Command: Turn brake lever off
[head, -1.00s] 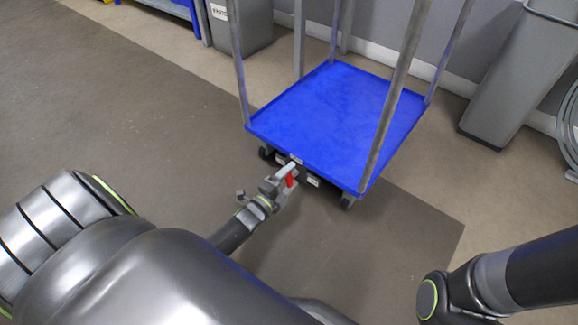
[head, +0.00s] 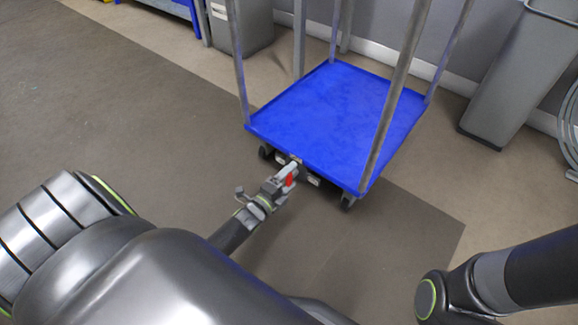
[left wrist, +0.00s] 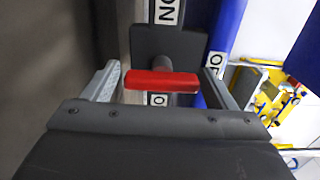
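The red brake lever (left wrist: 162,80) lies crosswise in the left wrist view, on a short stem in front of a dark square plate (left wrist: 170,42). My left gripper (left wrist: 160,86) is open, with one finger on each side of the lever and a gap showing at both ends. In the head view the left gripper (head: 283,177) is at the front edge of the blue cart (head: 335,115), and the red lever (head: 290,179) shows beside its fingers. My right gripper is out of view; only part of the right arm shows at lower right.
White labels with black letters, one reading "ON" sideways (left wrist: 167,12), sit around the plate. Metal posts (head: 400,95) rise from the cart's corners. A grey bin (head: 515,75) stands at right by the wall. The floor left of the cart is clear.

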